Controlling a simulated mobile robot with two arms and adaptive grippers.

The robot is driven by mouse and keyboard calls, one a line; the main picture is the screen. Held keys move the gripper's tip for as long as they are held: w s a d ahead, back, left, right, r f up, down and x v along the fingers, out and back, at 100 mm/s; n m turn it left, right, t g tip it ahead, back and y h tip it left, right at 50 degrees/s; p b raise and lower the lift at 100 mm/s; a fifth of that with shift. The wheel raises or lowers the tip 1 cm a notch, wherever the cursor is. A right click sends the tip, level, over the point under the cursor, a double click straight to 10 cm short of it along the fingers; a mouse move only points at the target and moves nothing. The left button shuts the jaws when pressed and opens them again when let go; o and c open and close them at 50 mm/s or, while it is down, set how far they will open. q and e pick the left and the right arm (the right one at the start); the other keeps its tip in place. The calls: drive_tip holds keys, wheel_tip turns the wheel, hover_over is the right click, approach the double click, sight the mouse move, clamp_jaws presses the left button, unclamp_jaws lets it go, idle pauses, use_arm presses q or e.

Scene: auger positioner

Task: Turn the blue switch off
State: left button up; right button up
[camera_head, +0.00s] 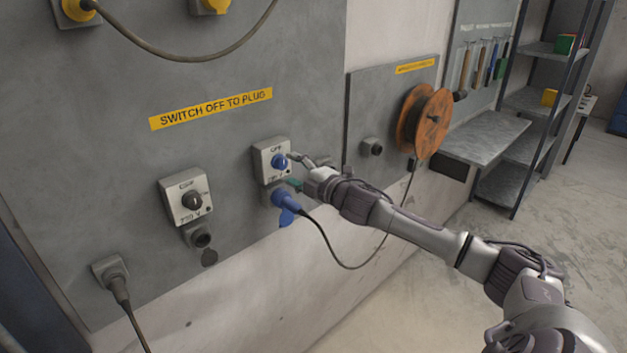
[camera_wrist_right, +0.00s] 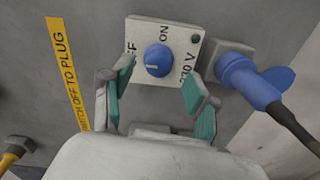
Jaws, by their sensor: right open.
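The blue switch (camera_head: 279,161) is a round blue knob on a white box fixed to the grey wall panel. In the right wrist view the knob (camera_wrist_right: 157,60) lies near the upper middle, with ON and OFF lettering beside it. A short pale mark shows on its face; which setting it points at is not clear. My right gripper (camera_head: 293,170) is at the box, its fingers spread. In the wrist view its teal-padded fingers (camera_wrist_right: 158,75) stand apart on either side of the knob, with a gap to it. My left gripper is not in view.
A blue plug (camera_head: 286,200) with a cable sits in the socket just below the switch box. A black-knobbed switch (camera_head: 190,199) is to the left. An orange cable reel (camera_head: 424,120) hangs to the right, by a metal shelf (camera_head: 484,137).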

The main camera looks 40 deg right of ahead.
drive_tip(key=s, duration=0.8)
drive_tip(key=shift+d+r, duration=0.15)
drive_tip(key=shift+d, duration=0.15)
